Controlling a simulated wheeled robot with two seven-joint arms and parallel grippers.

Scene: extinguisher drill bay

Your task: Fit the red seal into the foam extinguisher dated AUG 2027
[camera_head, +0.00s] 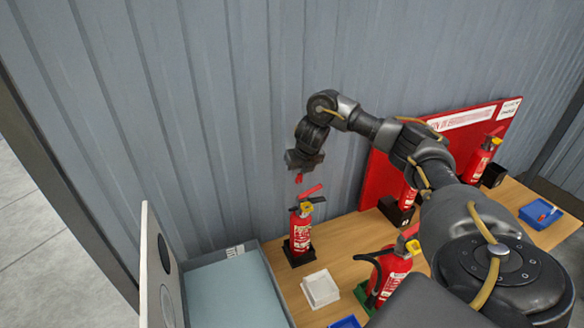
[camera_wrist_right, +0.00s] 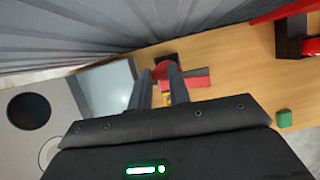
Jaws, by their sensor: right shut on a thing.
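My right gripper (camera_head: 301,166) points down, shut on the small red seal (camera_head: 298,179), which hangs below its fingertips. It is above a red fire extinguisher (camera_head: 301,232), with a gap between the seal and the extinguisher's red handle. This extinguisher stands upright on a black base, with a yellow part near its top. In the right wrist view the fingers (camera_wrist_right: 160,72) reach toward the red extinguisher top (camera_wrist_right: 198,78); I cannot clearly separate the seal there. Label dates are too small to read. My left gripper is not in view.
Other extinguishers stand at the front middle (camera_head: 394,270), behind my arm, and at the far right (camera_head: 480,162). A white dish (camera_head: 320,289), a grey tray (camera_head: 268,272) and a blue tray (camera_head: 534,221) sit around. The corrugated wall (camera_head: 220,120) is close behind.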

